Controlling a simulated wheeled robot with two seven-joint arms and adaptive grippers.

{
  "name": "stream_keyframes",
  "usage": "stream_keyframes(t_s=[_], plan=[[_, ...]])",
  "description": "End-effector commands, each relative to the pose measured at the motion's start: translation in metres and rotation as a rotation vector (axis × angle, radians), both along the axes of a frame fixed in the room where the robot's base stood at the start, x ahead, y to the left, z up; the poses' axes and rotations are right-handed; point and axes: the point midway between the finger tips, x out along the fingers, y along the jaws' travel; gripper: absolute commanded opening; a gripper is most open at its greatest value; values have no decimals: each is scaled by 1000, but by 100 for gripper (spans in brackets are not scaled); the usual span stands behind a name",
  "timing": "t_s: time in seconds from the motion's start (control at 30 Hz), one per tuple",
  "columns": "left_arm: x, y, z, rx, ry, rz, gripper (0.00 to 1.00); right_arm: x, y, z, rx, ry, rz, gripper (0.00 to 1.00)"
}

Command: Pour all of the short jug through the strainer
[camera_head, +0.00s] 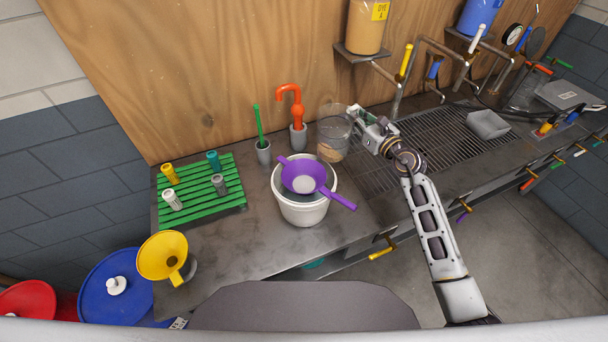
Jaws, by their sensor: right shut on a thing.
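The purple strainer (316,188) rests across the top of a white bucket (303,213), its handle pointing to the lower right. A clear jug (333,128) with a little tan content near its bottom is just behind and right of the bucket. My right gripper (358,117) is shut on the jug at its upper right side. The jug looks close to upright; I cannot tell whether it touches the counter. My left gripper is not in view.
A green rack (205,195) with several small coloured cylinders lies on the left. An orange hooked tool (293,100) and a green stick (257,125) stand in grey holders behind the bucket. A yellow funnel (163,256) is at the front left. A drain grate (440,135) lies right.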

Motion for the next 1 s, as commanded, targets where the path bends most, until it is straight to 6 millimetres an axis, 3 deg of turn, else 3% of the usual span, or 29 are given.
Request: stream_keyframes(t_s=[0.47, 1.0], plan=[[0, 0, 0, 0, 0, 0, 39, -2, 3, 0, 3, -1, 1, 0], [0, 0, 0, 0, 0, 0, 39, -18, 24, -1, 3, 5, 0, 0]])
